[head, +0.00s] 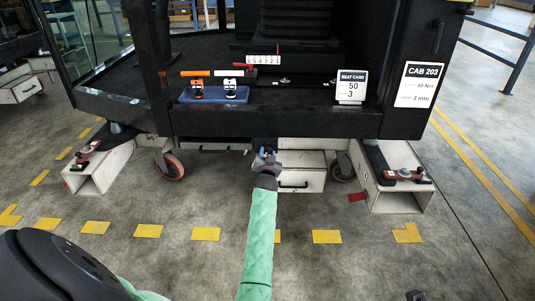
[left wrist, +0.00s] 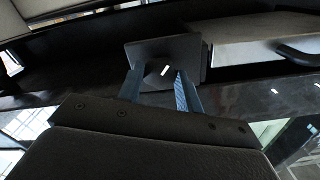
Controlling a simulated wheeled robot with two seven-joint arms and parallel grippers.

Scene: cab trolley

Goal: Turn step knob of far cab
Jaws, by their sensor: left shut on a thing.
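The cab marked CAB 203 (head: 290,122) fills the upper middle of the head view. My left gripper (head: 265,155) reaches under its front edge, at the end of the green-sleeved arm. In the left wrist view, its two blue fingers (left wrist: 160,78) close around a dark knob (left wrist: 162,70) with a white mark. The knob sits in front of a dark square plate (left wrist: 190,48). In the head view the knob is mostly hidden by the gripper.
White trolley beams (head: 104,170) and (head: 400,197) stand left and right under the cab, with caster wheels beside them. A white drawer box (head: 308,180) is just right of my gripper. A blue tray (head: 235,97) lies on the cab floor. Yellow-marked floor in front is mostly clear.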

